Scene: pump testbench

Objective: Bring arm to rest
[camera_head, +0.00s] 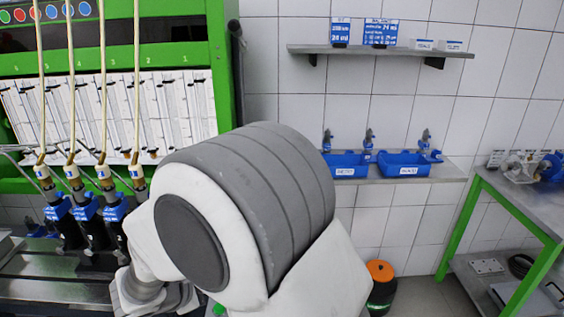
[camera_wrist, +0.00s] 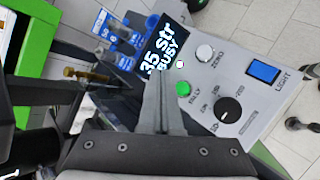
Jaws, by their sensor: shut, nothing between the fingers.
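My gripper (camera_wrist: 159,105) shows in the wrist view with its two fingers together and nothing between them. Behind the fingertips is a grey control panel (camera_wrist: 270,98) with a display (camera_wrist: 163,45) reading "35 str BUSY", a green button (camera_wrist: 183,89), a white button (camera_wrist: 204,52), a black knob (camera_wrist: 229,109) and a blue switch (camera_wrist: 263,71). I cannot tell whether the fingers touch the panel. In the head view my arm fills the middle, bent, and my gripper is hidden.
The green pump testbench (camera_head: 225,70) with several hoses and injectors stands at left. A wall shelf (camera_head: 375,50) and a lower shelf (camera_head: 440,177) with blue bins (camera_head: 403,166) are behind. A green-framed table (camera_head: 515,205) is at right. An orange-lidded bin (camera_head: 381,287) stands on the floor.

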